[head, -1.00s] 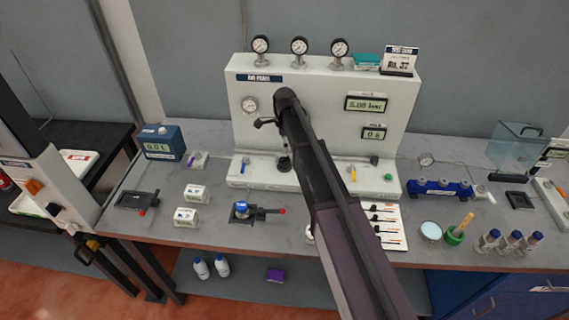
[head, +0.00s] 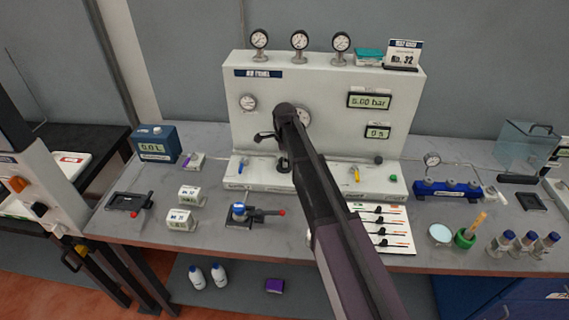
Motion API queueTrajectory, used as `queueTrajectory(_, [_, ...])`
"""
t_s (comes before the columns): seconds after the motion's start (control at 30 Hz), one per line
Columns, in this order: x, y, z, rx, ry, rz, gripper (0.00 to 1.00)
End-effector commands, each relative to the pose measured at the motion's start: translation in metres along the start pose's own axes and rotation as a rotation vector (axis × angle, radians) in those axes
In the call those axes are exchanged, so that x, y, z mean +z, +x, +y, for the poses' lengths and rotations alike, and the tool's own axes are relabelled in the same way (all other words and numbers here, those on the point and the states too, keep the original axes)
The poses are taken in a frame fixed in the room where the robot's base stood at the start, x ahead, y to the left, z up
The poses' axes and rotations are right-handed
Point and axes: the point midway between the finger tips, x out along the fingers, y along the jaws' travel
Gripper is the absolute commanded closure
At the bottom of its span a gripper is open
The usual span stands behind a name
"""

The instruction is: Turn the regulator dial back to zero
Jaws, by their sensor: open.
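A white bench panel (head: 325,85) stands at the back of the bench. Its upper display (head: 369,101) reads 5.00 bar and its lower display (head: 377,132) seems to read 0 s. My arm crosses in front of the panel's middle. A round face (head: 305,116) shows partly behind my wrist; I cannot tell whether it is a gauge or the regulator dial. My gripper (head: 266,136) is open, with one dark finger showing left of my wrist and the rest hidden. A dark fitting (head: 283,162) sits just below it. I see no contact with a dial.
A gauge (head: 248,102) is on the panel's left, and several gauges stand on top. A blue valve (head: 242,168) and a yellow one (head: 356,174) stand on the ledge. A red-tipped lever device (head: 255,214) and white boxes (head: 181,220) occupy the bench front.

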Motion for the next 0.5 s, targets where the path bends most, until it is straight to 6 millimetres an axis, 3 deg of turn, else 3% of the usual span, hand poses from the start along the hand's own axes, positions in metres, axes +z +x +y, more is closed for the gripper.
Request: queueTrajectory(0.5, [0.0000, 0.0060, 0.0000, 0.000, 0.000, 0.000, 0.02])
